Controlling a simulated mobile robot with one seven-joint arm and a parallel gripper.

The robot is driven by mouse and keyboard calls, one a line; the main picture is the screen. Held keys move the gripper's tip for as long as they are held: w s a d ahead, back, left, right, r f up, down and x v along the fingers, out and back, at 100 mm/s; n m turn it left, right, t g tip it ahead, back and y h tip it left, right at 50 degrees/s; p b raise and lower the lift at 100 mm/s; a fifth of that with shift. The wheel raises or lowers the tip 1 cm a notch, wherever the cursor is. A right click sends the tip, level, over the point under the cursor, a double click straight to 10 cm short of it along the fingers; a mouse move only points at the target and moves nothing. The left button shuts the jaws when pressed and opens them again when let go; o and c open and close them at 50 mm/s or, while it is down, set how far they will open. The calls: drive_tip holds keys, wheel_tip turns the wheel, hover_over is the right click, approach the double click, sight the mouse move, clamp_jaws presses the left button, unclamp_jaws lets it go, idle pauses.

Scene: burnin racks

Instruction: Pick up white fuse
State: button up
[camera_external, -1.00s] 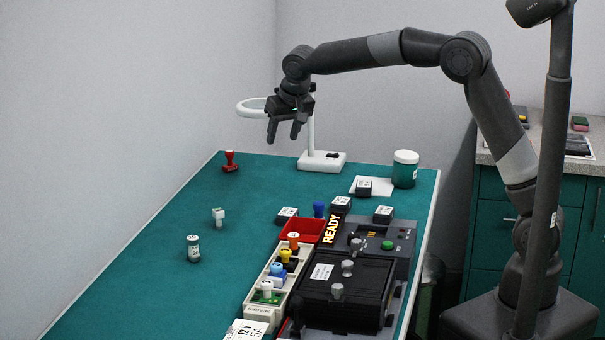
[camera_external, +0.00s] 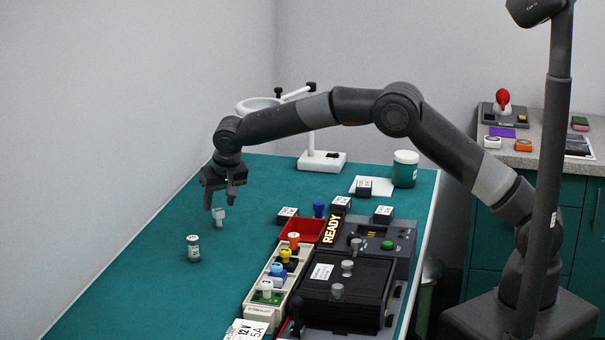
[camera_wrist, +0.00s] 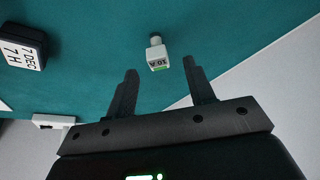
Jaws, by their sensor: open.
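The white fuse (camera_external: 218,215) stands on the green bench mat, left of the middle. My gripper (camera_external: 220,202) is open, pointing down close above the fuse in the external view. In the wrist view the fuse appears near and roughly between the fingertips of my gripper (camera_wrist: 160,66). Nothing is between the fingers that I can see held.
To the right are a red bin (camera_external: 309,231), a tray of coloured plugs (camera_external: 256,311) and a black rack (camera_external: 330,297). A white lamp base (camera_external: 321,162) stands behind. The mat's left side is mostly clear.

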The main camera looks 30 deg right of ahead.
sight(219, 211)
drive_tip(key=x, duration=0.5)
drive_tip(key=shift+d+f, duration=0.1)
drive_tip(key=shift+f, duration=0.2)
drive_tip(key=shift+c, duration=0.6)
drive_tip(key=c, duration=0.9)
drive_tip(key=shift+r, duration=0.15)
drive_tip(key=shift+c, duration=0.2)
